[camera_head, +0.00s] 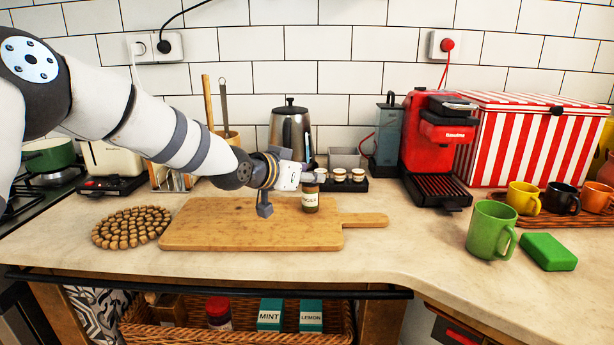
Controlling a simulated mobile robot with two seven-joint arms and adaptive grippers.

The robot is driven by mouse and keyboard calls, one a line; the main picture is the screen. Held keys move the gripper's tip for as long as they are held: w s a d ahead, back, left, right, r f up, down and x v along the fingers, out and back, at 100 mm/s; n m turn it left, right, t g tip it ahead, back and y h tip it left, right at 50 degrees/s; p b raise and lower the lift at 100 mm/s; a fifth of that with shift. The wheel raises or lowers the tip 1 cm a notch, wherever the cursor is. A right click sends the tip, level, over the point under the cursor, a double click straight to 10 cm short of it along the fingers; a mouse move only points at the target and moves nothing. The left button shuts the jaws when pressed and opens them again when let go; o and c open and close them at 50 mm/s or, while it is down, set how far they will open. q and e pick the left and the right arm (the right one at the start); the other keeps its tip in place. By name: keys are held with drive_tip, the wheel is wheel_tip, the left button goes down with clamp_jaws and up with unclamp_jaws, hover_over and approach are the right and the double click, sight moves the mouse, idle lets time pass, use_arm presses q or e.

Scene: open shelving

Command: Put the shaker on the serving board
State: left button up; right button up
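My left gripper (288,198) reaches over the board from the left. One dark finger hangs down left of the shaker, with a visible gap between them. The other finger is beside the shaker's top and partly hard to make out. The gripper looks open; whether it touches the shaker cannot be told. My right gripper is not in view.
A round beaded trivet (131,227) lies left of the board. A steel kettle (290,132) and small black tray (346,185) stand behind it. A red coffee machine (428,140), green mug (491,229) and green sponge (549,251) are to the right.

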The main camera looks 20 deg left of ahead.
use_arm(q)
drive_tip(key=shift+s, duration=0.1)
drive_tip(key=o, duration=1.2)
drive_tip(key=shift+f, duration=0.1)
drive_tip(key=shift+c, duration=0.2)
drive_tip(key=shift+r, duration=0.2)
drive_tip(key=p+v, duration=0.2)
drive_tip(key=v, duration=1)
drive_tip(key=shift+p, duration=0.35)
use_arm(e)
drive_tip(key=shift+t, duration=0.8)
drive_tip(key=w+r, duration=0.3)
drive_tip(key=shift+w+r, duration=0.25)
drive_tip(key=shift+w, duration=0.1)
